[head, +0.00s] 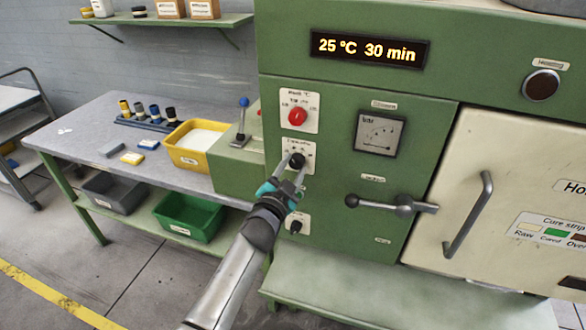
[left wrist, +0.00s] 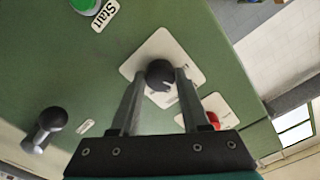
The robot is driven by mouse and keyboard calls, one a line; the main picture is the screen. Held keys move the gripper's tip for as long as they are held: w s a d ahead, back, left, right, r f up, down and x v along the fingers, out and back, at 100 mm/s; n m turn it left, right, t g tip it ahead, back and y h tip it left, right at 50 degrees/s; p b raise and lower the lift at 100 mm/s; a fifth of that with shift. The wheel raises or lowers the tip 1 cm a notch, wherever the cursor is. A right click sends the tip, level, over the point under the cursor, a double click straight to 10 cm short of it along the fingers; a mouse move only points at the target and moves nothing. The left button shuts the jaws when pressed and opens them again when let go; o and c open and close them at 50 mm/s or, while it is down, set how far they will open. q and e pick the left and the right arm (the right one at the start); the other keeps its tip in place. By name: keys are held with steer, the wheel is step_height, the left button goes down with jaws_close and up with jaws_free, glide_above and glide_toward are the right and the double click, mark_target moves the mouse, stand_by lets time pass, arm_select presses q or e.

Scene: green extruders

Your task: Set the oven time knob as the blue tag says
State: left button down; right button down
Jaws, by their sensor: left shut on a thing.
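The green oven carries a lit display (head: 370,49) reading 25 °C 30 min. Below a red temperature knob (head: 298,116) is the black time knob (head: 297,160) on a white dial plate. My left gripper (head: 295,165) is shut on the black knob, one finger on each side. The left wrist view also shows the black knob (left wrist: 160,74) between the fingertips, with the red knob (left wrist: 213,121) beside the right finger. The dial marks are too small to read. I cannot make out a blue tag with readable text. My right gripper is not in view.
A black-handled lever (head: 402,205) and the oven door handle (head: 468,215) stick out right of the knob. A blue-topped lever (head: 242,120) stands at left. The grey bench (head: 95,118) holds a yellow tray (head: 196,145) and small coloured items. Another knob (head: 296,226) is lower down.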

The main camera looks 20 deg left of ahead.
arm_select(q)
steer(key=shift+m, duration=0.3)
steer(key=shift+c, duration=2)
jaws_free()
steer(key=s, duration=1.5)
steer(key=shift+s+a, duration=0.15)
steer(key=shift+a, duration=0.1)
